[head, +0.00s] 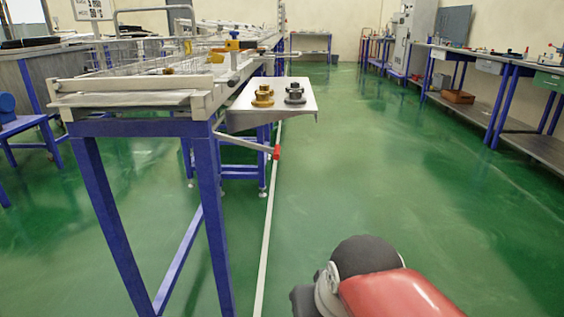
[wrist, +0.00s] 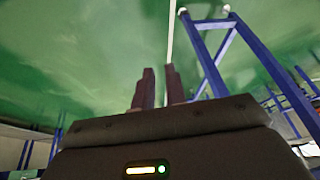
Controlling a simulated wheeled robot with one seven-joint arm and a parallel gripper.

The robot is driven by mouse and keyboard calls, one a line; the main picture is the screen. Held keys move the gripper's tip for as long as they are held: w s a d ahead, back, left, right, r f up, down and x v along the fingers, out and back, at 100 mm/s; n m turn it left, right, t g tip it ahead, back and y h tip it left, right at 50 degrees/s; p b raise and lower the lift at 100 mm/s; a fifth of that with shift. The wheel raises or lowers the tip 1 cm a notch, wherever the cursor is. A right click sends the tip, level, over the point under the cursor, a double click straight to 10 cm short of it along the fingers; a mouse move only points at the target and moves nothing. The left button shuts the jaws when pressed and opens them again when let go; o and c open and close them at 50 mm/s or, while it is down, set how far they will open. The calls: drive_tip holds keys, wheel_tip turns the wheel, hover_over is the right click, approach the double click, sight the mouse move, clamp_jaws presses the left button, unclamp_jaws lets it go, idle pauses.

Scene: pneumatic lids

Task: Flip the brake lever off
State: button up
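In the wrist view, the two dark fingers of my gripper (wrist: 160,75) stand apart with green floor showing between them. My gripper is open and empty, and nothing touches it. In the head view, only part of my arm shows at the bottom right, and the fingers are out of sight. I cannot pick out the brake lever for certain. A small yellow handle-like part (head: 233,45) shows on the long blue-legged bench (head: 140,128) at the left, well away from my arm.
A small pale shelf (head: 262,118) juts from the bench's right side and bears a brass fitting (head: 263,96) and a dark fitting (head: 295,94). Blue-legged workbenches (head: 500,60) line the right wall. The green floor (head: 400,180) between is clear.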

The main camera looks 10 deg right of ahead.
drive_tip(key=w+a+f+m+g+y, duration=0.2)
drive_tip(key=a, duration=0.1)
drive_tip(key=w+a+f+m+g+y+b, duration=0.1)
drive_tip(key=w+a+f+m+g+y, duration=0.1)
drive_tip(key=w, duration=0.1)
drive_tip(key=w+a+f+m+g+y+b, duration=0.1)
drive_tip(key=w+a+f+m+g+y, duration=0.1)
drive_tip(key=a, duration=0.1)
drive_tip(key=shift+w+a, duration=0.3)
drive_tip(key=shift+w, duration=0.1)
clamp_jaws()
drive_tip(key=w+r+m+y+b, duration=0.25)
drive_tip(key=w+m+y, duration=0.45)
drive_tip(key=w+y, duration=0.6)
drive_tip(key=w+d+r+m+t+y+b, duration=0.1)
drive_tip(key=w+d+m+t+y, duration=0.2)
drive_tip(key=d, duration=0.5)
drive_tip(key=w+d+r+m+t+y, duration=0.1)
drive_tip(key=w+d+m+t+y, duration=0.3)
drive_tip(key=w+d+m+t, duration=0.1)
drive_tip(key=w+d+t, duration=0.1)
drive_tip(key=w+d, duration=0.1)
drive_tip(key=d, duration=0.1)
drive_tip(key=shift+d+b, duration=0.15)
drive_tip(key=shift+b, duration=0.2)
